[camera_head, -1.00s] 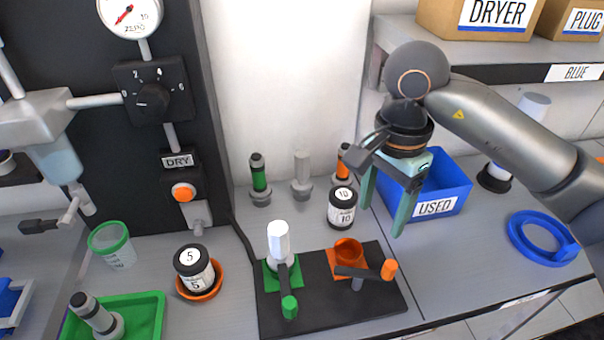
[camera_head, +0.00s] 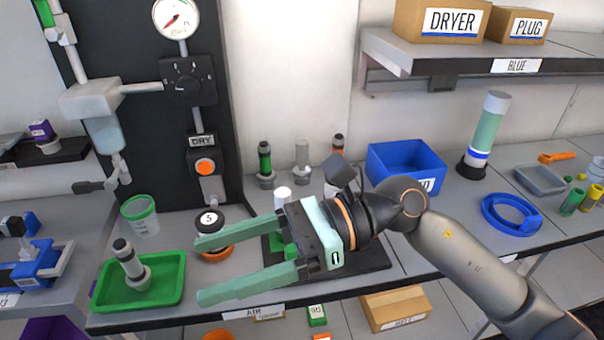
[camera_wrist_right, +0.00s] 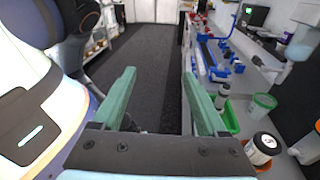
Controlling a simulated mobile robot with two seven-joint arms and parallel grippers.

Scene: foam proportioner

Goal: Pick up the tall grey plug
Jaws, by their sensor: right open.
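A grey plug (camera_head: 130,263) with a dark top stands, slightly tilted, in the green tray (camera_head: 174,283) at the front left. It also shows in the right wrist view (camera_wrist_right: 222,96), right of the fingers. A second grey plug (camera_head: 302,160), light all over, stands at the back wall between a green-banded and an orange-banded plug. I cannot tell for certain which is the tall one. My right gripper (camera_head: 204,270) is open and empty, with its fingers pointing left toward the tray, a short way right of it. My left gripper is not in view.
A jar marked 5 (camera_head: 209,219) stands in an orange dish behind my right fingers. A green-rimmed cup (camera_head: 140,215) stands behind the tray. A black mat (camera_head: 371,257) lies partly under my arm. A blue bin (camera_head: 404,160) and blue ring (camera_head: 511,213) are at right.

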